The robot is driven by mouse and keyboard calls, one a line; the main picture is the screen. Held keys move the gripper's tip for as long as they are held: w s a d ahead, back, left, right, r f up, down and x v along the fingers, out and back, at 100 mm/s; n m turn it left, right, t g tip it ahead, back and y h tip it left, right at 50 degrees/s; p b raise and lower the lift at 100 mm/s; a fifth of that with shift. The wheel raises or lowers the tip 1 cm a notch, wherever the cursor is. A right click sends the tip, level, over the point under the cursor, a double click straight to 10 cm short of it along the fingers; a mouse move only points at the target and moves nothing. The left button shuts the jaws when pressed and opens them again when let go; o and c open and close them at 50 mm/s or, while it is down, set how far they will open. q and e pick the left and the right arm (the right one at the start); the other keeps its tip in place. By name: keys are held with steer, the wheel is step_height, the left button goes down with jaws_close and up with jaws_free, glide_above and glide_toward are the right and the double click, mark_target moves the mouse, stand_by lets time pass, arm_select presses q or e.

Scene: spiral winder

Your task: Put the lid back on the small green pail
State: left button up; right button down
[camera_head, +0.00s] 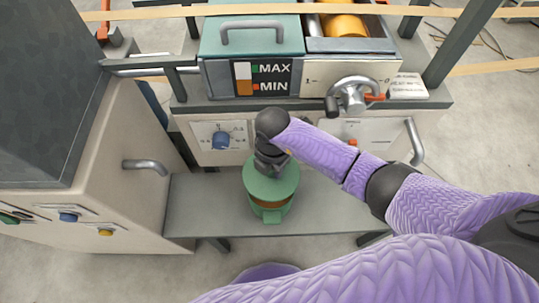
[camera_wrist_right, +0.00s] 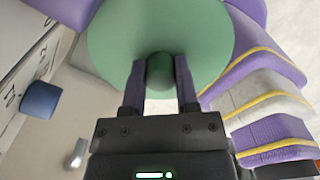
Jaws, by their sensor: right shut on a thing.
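The small green pail (camera_head: 272,215) stands on the grey bench in the head view. The round green lid (camera_head: 284,183) is over the pail's top, and a brownish strip of the pail's inside shows at the near side below the lid's edge. My right gripper (camera_head: 268,161) is above the lid. In the right wrist view, the right gripper (camera_wrist_right: 160,80) is shut on the knob of the lid (camera_wrist_right: 160,30). The lid hides most of the pail's mouth, and whether it touches the rim I cannot tell. My left gripper is not in view.
The bench (camera_head: 210,205) is bare on both sides of the pail. Behind it stands a machine with a MAX/MIN gauge (camera_head: 262,78), a crank (camera_head: 352,93) and a blue knob (camera_head: 221,141). A cabinet with a handle (camera_head: 145,166) stands at the left.

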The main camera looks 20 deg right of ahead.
step_height(320, 180, down, 5)
steer(key=b, duration=0.4)
steer(key=shift+b, duration=0.3)
steer(key=shift+f+b, duration=0.4)
steer(key=shift+f, duration=0.4)
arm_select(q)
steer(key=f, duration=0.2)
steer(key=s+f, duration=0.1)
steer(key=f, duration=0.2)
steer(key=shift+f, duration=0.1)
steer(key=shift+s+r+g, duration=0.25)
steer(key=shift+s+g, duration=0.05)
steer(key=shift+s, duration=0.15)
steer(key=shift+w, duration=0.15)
arm_select(e)
steer(key=shift+p, duration=0.35)
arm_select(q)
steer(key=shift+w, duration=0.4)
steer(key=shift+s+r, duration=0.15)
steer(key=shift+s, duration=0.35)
